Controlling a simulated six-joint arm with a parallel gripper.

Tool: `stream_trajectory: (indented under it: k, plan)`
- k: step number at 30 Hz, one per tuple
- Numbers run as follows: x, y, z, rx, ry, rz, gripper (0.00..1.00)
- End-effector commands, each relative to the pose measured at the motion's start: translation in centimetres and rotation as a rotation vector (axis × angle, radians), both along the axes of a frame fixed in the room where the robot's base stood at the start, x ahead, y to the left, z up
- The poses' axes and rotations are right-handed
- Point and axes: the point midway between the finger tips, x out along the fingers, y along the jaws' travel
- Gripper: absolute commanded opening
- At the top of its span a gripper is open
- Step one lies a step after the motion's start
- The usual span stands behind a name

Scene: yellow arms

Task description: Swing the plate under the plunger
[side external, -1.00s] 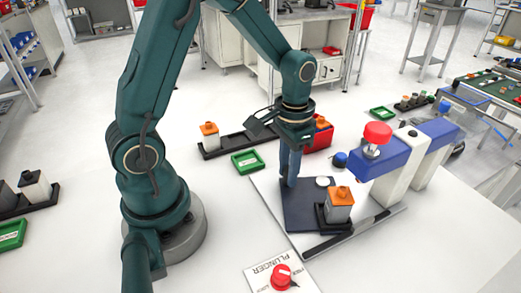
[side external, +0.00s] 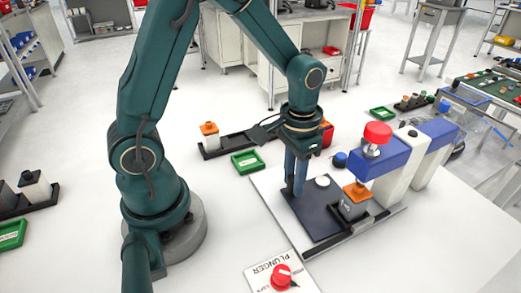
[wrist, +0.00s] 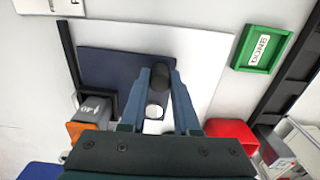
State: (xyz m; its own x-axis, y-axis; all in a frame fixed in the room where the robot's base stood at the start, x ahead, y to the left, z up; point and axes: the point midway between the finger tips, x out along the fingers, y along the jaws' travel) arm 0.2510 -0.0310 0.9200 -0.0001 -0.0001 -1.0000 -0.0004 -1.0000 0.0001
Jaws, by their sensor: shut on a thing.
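The dark navy plate (side external: 318,212) lies on a white board; it also shows in the wrist view (wrist: 110,62). A white disc (side external: 322,181) sits on it. At its right edge, a grey block with an orange top (side external: 355,201) stands upright in a black holder; the block shows at lower left in the wrist view (wrist: 92,108). My gripper (side external: 297,190) reaches down to the plate's far left part. Its fingers are shut on a dark round knob (wrist: 160,76). The plunger (side external: 373,147), red-capped on a blue arm, stands above and just right of the block; exact alignment is unclear.
A PLUNGER panel with a red knob (side external: 281,274) lies in front. A green tray (side external: 248,162), marked DONE in the wrist view (wrist: 262,48), is left of the board. A black rack (side external: 225,146) and red bin (side external: 327,134) stand behind. The front right table is clear.

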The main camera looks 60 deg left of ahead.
Motion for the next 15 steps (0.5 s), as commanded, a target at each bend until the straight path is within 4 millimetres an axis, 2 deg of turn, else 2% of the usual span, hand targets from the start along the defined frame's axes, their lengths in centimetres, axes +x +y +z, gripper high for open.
stream_trajectory:
  k: [15]
  plan:
    - [-0.11,-0.67,0.02,-0.001,-0.001,-0.001,0.11]
